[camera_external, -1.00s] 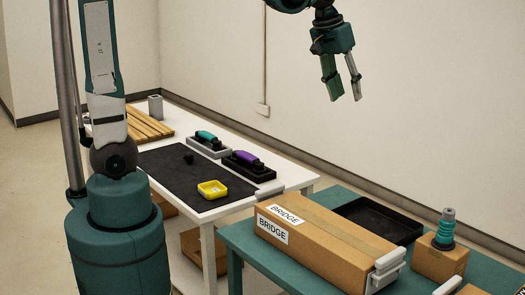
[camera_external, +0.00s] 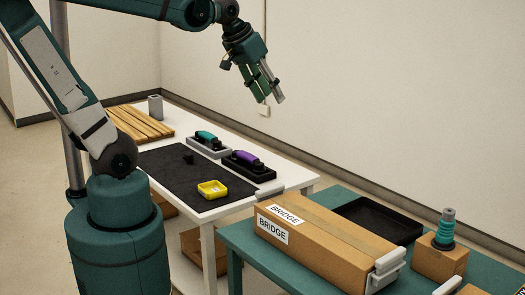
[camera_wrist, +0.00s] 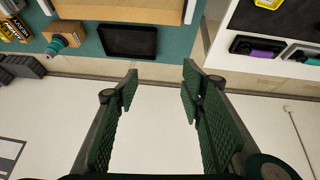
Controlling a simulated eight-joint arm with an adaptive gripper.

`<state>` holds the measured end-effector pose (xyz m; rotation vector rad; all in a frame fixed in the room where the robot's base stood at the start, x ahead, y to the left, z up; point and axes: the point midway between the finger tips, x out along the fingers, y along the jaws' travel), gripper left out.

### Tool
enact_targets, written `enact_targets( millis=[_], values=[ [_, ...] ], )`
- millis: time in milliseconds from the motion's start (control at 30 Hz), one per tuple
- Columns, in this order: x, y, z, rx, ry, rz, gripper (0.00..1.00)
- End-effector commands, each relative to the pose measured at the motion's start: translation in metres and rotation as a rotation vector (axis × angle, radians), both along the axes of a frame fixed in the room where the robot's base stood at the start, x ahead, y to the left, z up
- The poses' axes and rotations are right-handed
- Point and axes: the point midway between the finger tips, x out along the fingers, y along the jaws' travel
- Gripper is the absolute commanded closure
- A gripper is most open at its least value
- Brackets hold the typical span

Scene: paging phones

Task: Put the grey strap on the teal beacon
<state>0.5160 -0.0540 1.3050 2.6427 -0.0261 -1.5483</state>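The teal beacon (camera_external: 445,228) is a ribbed teal post with a grey top, upright on a small cardboard box at the right of the teal table. It also shows at the upper left of the wrist view (camera_wrist: 57,46). I cannot make out the grey strap for certain in either view. My gripper (camera_external: 273,95) hangs in the air above and behind the white table, well left of the beacon. Its fingers (camera_wrist: 160,80) are apart with nothing between them in the wrist view.
A long BRIDGE carton (camera_external: 330,232) and black tray (camera_external: 385,220) occupy the teal table.

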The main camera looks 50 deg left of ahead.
Motion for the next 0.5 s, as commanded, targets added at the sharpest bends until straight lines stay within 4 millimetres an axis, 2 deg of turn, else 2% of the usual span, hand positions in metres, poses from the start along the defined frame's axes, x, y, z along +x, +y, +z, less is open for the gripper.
enact_targets(
  millis=[200,500],
  values=[
    [-0.037,0.026,-0.018,0.029,-0.047,-0.007,0.61],
    [-0.071,0.049,-0.041,0.068,-0.098,-0.018,0.61]
  ],
)
